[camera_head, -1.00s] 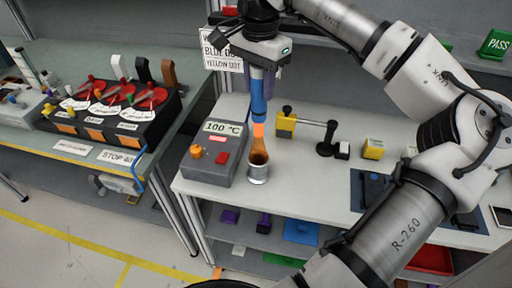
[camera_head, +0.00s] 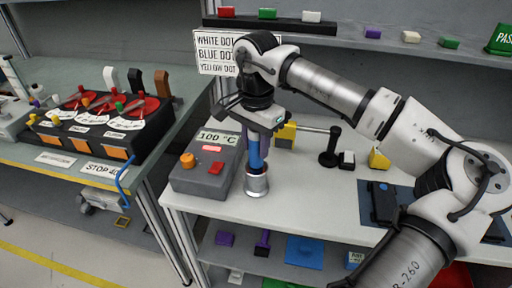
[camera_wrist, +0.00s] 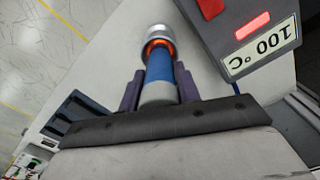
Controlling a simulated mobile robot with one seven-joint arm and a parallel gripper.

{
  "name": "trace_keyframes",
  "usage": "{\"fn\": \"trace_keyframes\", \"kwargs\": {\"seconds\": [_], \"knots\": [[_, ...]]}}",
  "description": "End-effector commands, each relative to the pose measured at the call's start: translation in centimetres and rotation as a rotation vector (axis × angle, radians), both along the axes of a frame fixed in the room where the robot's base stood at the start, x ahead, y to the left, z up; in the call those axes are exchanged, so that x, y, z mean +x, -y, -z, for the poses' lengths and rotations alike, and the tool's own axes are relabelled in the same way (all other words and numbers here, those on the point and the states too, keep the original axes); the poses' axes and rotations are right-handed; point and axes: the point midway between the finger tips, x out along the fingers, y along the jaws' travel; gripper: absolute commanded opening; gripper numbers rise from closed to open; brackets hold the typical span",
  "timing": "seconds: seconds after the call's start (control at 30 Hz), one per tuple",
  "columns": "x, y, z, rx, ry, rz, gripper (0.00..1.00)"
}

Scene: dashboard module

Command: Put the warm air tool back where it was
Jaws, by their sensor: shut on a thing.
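The warm air tool (camera_head: 254,153) is a blue cylinder, held nose down. My gripper (camera_head: 262,130) is shut around its upper part; the purple fingers lie on both sides of it in the wrist view (camera_wrist: 158,90). A metal cup (camera_head: 256,184) stands on the white bench right below, and the tool's nose end is in its mouth. An orange glow (camera_wrist: 157,45) shows at the cup's rim in the wrist view. The nozzle inside is hidden, so I cannot tell whether the tool is fully seated. The tool looks about upright in the head view.
A grey control box (camera_head: 205,163) with a 100 °C display, an orange knob and a red button stands close left of the cup. A yellow block (camera_head: 285,136) and a black stand (camera_head: 330,149) are behind to the right. The bench front right of the cup is clear.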

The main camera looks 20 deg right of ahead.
Motion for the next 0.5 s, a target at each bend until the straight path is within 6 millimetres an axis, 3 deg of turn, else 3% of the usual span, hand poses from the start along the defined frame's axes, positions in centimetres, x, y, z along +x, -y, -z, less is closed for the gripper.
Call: {"fn": "trace_keyframes", "kwargs": {"seconds": [0.3,0.33,0.5], "knots": [[0.01,-0.02,0.27,0.000,0.001,0.000,0.10],[0.00,-0.01,0.19,0.000,0.000,0.000,0.35],[0.00,-0.02,0.13,0.000,0.000,-0.001,0.55]]}}
